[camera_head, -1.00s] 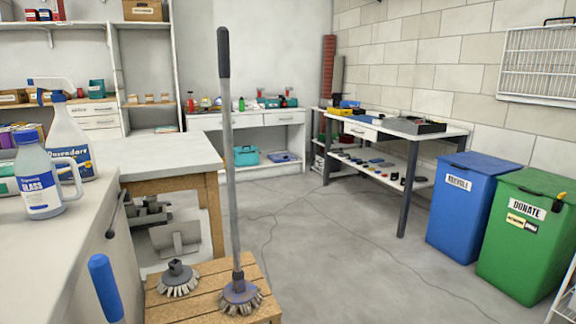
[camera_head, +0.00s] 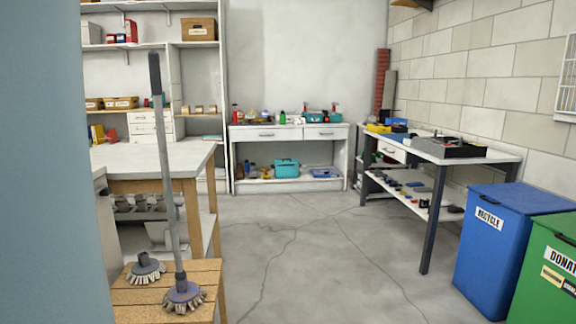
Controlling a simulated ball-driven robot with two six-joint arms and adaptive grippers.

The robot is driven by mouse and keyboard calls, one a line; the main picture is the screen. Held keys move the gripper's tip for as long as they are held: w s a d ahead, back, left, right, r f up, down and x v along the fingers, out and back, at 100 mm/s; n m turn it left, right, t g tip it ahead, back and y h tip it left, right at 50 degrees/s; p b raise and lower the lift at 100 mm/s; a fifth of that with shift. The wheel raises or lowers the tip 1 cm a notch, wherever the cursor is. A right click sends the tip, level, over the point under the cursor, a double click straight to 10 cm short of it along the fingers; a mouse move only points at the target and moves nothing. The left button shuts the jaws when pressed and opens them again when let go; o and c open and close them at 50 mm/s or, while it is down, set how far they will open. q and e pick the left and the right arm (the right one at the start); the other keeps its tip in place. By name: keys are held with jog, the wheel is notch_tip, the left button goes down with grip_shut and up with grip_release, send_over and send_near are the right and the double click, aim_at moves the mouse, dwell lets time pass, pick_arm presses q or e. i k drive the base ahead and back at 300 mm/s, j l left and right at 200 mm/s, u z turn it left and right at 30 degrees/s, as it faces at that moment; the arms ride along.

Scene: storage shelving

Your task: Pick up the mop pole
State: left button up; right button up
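The mop pole (camera_head: 165,165) stands upright, tilted slightly, with a dark grip at its top end. Its lower end meets a round brush head (camera_head: 184,296) with a purple-grey top and pale bristles. That brush head rests on a small slatted wooden stand (camera_head: 146,299) at the lower left. A second round brush head (camera_head: 145,269) without a pole sits beside it on the same stand. Neither of my grippers shows in this view.
A large blue-grey surface (camera_head: 40,160) fills the left edge, very close. A workbench (camera_head: 155,160) stands behind the pole. A blue recycle bin (camera_head: 505,250) and a green donate bin (camera_head: 545,275) stand at the right. The middle floor (camera_head: 320,255) is clear.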

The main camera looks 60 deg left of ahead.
aim_at(154, 56)
jog(key=i+u, duration=0.4)
jog(key=i+l+u, duration=0.2)
jog(key=i+u, duration=0.45)
jog(key=u, duration=0.25)
jog(key=i+u, duration=0.2)
jog(key=u, duration=0.25)
jog(key=i+l+u, duration=0.15)
jog(key=u, duration=0.35)
jog(key=i+l+u, duration=0.2)
jog(key=u, duration=0.25)
jog(key=i+l+u, duration=0.1)
jog(key=u, duration=0.35)
jog(key=l, duration=0.1)
